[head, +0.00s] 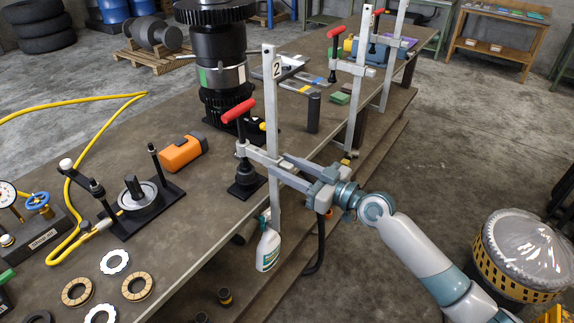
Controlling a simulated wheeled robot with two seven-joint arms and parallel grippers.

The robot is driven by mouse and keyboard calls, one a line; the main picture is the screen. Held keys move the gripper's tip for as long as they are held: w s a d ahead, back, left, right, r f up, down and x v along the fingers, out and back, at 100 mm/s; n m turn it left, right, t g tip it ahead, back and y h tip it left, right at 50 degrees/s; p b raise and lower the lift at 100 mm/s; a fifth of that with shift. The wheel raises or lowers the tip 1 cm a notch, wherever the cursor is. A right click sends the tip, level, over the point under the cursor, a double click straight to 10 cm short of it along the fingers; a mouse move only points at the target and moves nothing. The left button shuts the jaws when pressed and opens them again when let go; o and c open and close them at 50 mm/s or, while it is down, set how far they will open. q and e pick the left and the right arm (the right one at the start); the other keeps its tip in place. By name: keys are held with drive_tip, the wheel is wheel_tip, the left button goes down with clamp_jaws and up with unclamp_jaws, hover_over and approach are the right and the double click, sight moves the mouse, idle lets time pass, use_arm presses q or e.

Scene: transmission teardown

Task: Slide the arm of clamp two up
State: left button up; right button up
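Clamp two is an upright grey bar (271,110) with a "2" label near its top, at the near edge of the workbench. Its sliding arm (257,154) sits low on the bar and reaches left over the bench. A red-handled screw (239,109) passes through the arm's end, and its foot is down at a black block (246,181) on the bench. My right gripper (281,166) comes in from the right, with its fingers at the bar and the arm's right end. Whether they are closed on the arm is unclear. My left gripper is not in view.
A black gear assembly (221,62) stands behind the clamp. Other clamps (355,95) stand farther along the bench. A spray bottle (268,248) is just below clamp two. An orange case (183,153) lies to the left. The space above the clamp arm beside the bar looks clear.

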sight(277, 141)
clamp_jaws()
wheel_tip(277, 141, up, 7)
drive_tip(key=p, duration=0.2)
drive_tip(key=shift+w+r+p, duration=0.1)
drive_tip(key=shift+r+p, duration=0.05)
drive_tip(key=shift+p, duration=0.2)
unclamp_jaws()
drive_tip(key=shift+f, duration=0.3)
drive_tip(key=shift+d, duration=0.1)
